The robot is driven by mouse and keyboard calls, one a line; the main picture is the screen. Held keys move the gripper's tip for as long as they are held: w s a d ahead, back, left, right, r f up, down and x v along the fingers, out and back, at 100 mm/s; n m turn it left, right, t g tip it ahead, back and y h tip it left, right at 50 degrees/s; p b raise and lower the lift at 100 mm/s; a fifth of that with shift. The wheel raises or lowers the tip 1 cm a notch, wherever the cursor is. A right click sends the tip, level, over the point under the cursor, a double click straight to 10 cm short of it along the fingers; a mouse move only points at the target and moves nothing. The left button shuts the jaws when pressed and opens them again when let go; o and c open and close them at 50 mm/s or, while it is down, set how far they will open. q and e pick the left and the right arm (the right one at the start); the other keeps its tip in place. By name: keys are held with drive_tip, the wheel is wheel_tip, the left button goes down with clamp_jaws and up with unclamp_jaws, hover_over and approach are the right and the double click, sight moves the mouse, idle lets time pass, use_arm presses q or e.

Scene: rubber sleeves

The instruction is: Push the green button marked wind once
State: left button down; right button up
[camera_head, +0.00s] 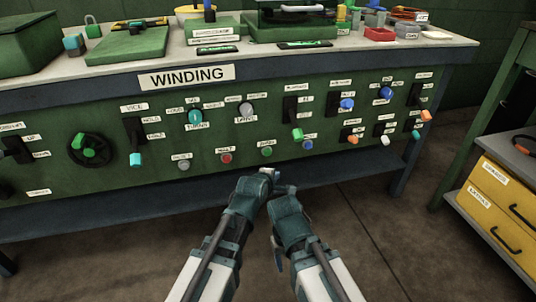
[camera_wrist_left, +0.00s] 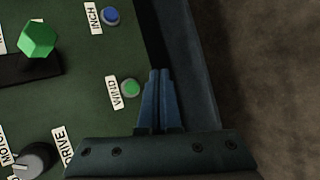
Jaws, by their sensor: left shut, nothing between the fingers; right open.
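The green button marked wind (camera_head: 267,152) is on the lower part of the green panel front (camera_head: 180,142). In the left wrist view the green button (camera_wrist_left: 130,88) sits beside its WIND label (camera_wrist_left: 114,92). My left gripper (camera_head: 270,171) is just below the button in the head view. Its closed fingers (camera_wrist_left: 160,75) lie a little right of the button in the left wrist view, with nothing between them. I cannot tell how far the tips are from the panel. My right gripper (camera_head: 280,188) is open and sits close beside and below the left one; its fingers are partly hidden.
A blue button marked INCH (camera_head: 307,144) and a red button (camera_head: 226,158) flank the green one. A lever with a green knob (camera_head: 298,134) sticks out above. A dark shelf (camera_head: 130,200) runs below the panel. The floor (camera_head: 370,240) at right is clear.

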sight(268, 152)
use_arm(q)
drive_tip(key=shift+w+a, duration=0.35)
drive_tip(key=shift+w, duration=1.05)
drive_tip(key=shift+w+a, duration=0.4)
drive_tip(key=shift+w, duration=1)
drive_tip(key=shift+w+a, duration=0.35)
drive_tip(key=shift+w, duration=1.05)
drive_tip(key=shift+w, duration=0.1)
drive_tip(key=shift+w+a, duration=0.15)
drive_tip(key=shift+w, duration=0.15)
